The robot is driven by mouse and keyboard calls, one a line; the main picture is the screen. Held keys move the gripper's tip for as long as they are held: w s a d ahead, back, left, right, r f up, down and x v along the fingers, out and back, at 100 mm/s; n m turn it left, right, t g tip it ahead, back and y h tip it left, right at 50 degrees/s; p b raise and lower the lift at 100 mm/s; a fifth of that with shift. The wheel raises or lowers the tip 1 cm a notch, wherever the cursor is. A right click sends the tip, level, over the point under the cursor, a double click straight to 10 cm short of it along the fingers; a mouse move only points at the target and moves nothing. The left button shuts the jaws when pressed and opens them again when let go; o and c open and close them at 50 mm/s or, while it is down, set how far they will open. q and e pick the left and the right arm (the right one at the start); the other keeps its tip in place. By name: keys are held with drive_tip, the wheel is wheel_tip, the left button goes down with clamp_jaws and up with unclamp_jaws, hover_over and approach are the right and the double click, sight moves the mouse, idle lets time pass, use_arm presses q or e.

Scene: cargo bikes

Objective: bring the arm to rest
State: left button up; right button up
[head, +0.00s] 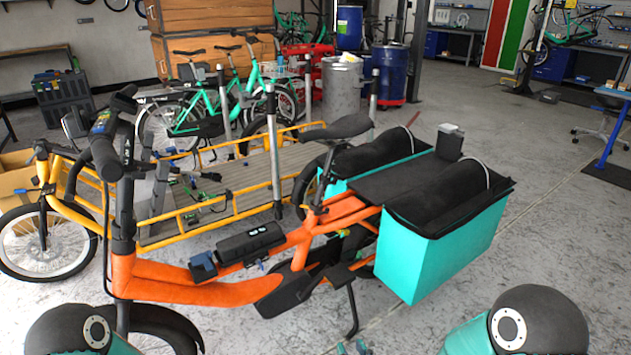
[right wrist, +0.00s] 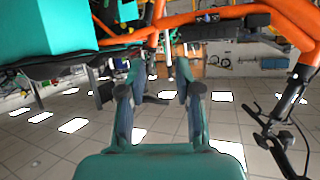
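My right gripper (head: 352,347) shows only as two small teal fingertips at the bottom edge of the head view, below the orange bike's kickstand. In the right wrist view my right gripper (right wrist: 160,78) has its two fingers apart with nothing between them. The orange cargo bike (head: 190,285) fills the middle of the head view, with a teal pannier box (head: 440,255) at its rear. In the right wrist view the orange frame (right wrist: 208,22) and a teal box (right wrist: 70,25) appear upside down, beyond the fingers. My left gripper is out of view.
A yellow cargo bike (head: 75,212) with a long flat bed stands behind the orange one. Teal bikes (head: 225,95), a grey barrel (head: 342,88) and a blue barrel (head: 388,72) are farther back. Open concrete floor (head: 560,250) lies to the right.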

drive_tip(key=s+d+r+m+g+h+p, duration=0.1)
drive_tip(key=s+d+r+m+g+p, duration=0.25)
drive_tip(key=p, duration=0.55)
use_arm(q)
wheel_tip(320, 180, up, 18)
drive_tip(key=p, duration=0.6)
use_arm(e)
drive_tip(key=s+f+g+y, duration=0.1)
drive_tip(key=s+g, duration=0.7)
drive_tip(key=s, duration=0.9)
drive_tip(key=shift+s+d+f+y, duration=0.3)
drive_tip(key=shift+d+f, duration=0.15)
drive_tip(key=shift+f, duration=0.4)
drive_tip(key=shift+m+g, duration=0.25)
